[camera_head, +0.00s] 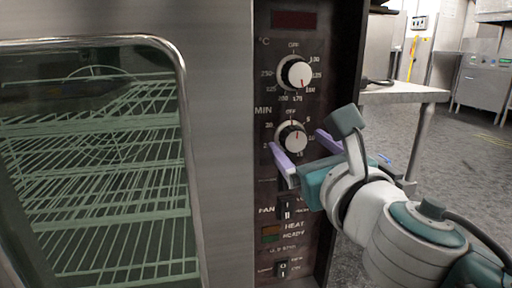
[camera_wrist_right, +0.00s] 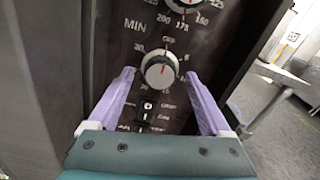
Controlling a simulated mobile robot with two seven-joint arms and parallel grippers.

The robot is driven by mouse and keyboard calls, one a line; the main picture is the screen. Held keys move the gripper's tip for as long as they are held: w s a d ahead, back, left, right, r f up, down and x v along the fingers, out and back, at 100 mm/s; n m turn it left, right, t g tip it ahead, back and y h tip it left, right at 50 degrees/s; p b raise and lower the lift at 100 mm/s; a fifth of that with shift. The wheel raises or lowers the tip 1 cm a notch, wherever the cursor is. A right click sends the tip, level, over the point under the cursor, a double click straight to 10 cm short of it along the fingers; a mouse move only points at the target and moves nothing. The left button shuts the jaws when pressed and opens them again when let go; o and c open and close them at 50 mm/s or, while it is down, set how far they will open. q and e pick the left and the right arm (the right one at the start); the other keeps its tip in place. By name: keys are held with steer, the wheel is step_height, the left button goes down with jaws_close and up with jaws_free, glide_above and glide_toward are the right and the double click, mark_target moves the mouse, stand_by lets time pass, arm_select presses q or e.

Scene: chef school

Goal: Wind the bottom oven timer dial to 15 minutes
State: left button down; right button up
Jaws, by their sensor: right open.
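My right gripper (camera_head: 303,147) is open, with one purple finger on each side of the dial's lower part in the head view. In the wrist view (camera_wrist_right: 159,95) both fingers flank the dial with gaps. Whether a finger touches it, I cannot tell. My left gripper is not in view.
A temperature dial (camera_head: 295,72) sits above the timer dial. The fan switch (camera_head: 286,208) and a lower switch (camera_head: 282,268) are below. The glass oven door (camera_head: 92,170) with wire racks is at left. A metal table (camera_head: 404,93) stands behind at right.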

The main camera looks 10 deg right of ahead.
steer(key=shift+w, duration=0.8)
steer(key=shift+c, duration=0.3)
steer(key=c, duration=1.1)
